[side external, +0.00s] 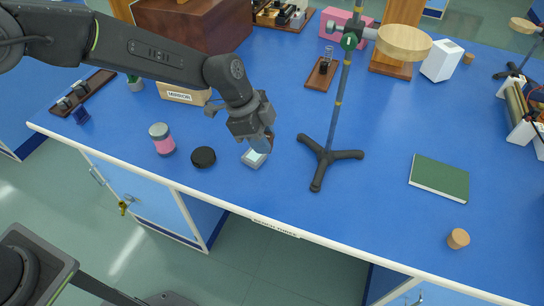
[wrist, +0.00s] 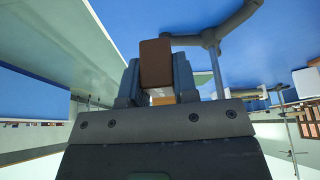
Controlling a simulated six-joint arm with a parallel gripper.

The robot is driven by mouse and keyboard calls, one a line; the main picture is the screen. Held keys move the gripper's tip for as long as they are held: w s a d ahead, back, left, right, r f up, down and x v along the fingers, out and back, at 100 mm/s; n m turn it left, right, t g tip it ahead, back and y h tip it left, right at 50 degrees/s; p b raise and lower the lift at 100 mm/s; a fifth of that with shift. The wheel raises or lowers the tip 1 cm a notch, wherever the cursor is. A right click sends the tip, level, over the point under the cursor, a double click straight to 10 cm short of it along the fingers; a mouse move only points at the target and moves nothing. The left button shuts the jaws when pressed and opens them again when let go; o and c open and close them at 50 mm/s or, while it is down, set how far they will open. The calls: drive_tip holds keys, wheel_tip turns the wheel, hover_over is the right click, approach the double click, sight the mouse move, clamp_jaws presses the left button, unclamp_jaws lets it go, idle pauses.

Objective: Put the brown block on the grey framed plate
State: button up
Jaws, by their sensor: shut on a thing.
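The brown block (wrist: 156,62) is between the two fingers of my gripper (wrist: 156,78) in the wrist view, and they are shut on it. In the side view my gripper (side external: 262,143) points down, right over the grey framed plate (side external: 252,162), and covers part of it. The plate is small, with a pale centre, and lies flat near the bench's front edge. The block can hardly be made out in the side view behind the fingers. I cannot tell whether the block touches the plate.
A black round lid (side external: 203,157) and a pink-and-grey jar (side external: 161,139) stand left of the plate. A stand with a three-legged dark base (side external: 325,155) is close on the right. A green book (side external: 440,178) and a cork (side external: 458,238) lie further right. Blue bench between is clear.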

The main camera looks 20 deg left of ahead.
drive_tip(key=w+a+r+m, duration=0.2)
drive_tip(key=w+a, duration=0.1)
drive_tip(key=a, duration=1.3)
hover_over(259, 157)
drive_tip(key=a, duration=0.2)
drive_tip(key=shift+g, duration=0.3)
drive_tip(key=f, duration=0.7)
drive_tip(key=shift+d, duration=0.25)
drive_tip(key=shift+f, duration=1.95)
drive_tip(key=o, duration=0.9)
drive_tip(key=shift+f, duration=0.15)
drive_tip(key=v, duration=1.2)
drive_tip(key=shift+a+r, duration=0.1)
drive_tip(key=shift+r, duration=0.2)
